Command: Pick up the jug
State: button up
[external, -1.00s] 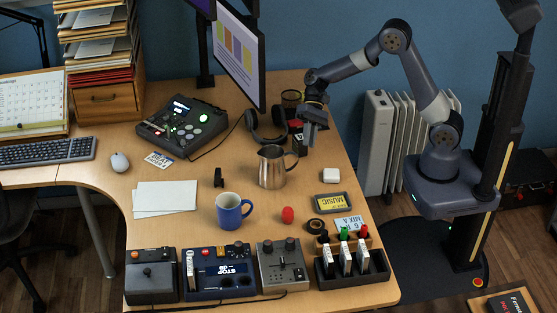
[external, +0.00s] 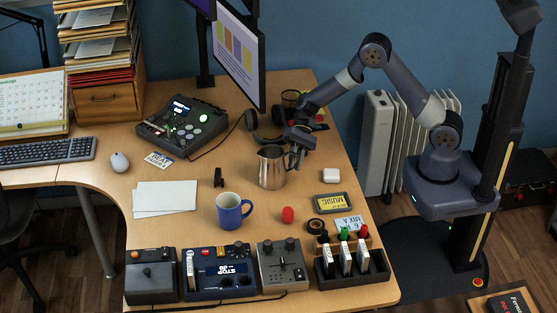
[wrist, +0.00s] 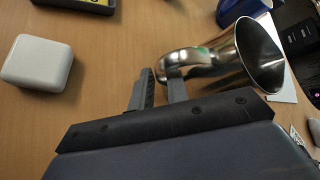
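The metal jug (external: 271,168) stands upright on the desk, its handle on the right side. It also shows in the wrist view (wrist: 232,62), with its mouth toward the right and its curved handle toward my fingers. My gripper (external: 297,160) is just right of the jug, by the handle. In the wrist view my gripper (wrist: 161,80) has its two fingers apart with a gap between them. The handle's outer curve lies at the fingertips, partly behind the right finger. I cannot tell whether they touch.
A white box (wrist: 38,62) lies to the right of the jug on the desk (external: 330,157). A blue mug (external: 229,212) and a red ball-like object (external: 288,215) stand in front. Headphones (external: 262,130) lie behind the jug.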

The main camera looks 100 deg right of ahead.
jog(key=x, duration=0.3)
jog(key=shift+s+a, duration=0.1)
grip_shut()
dwell(1.3)
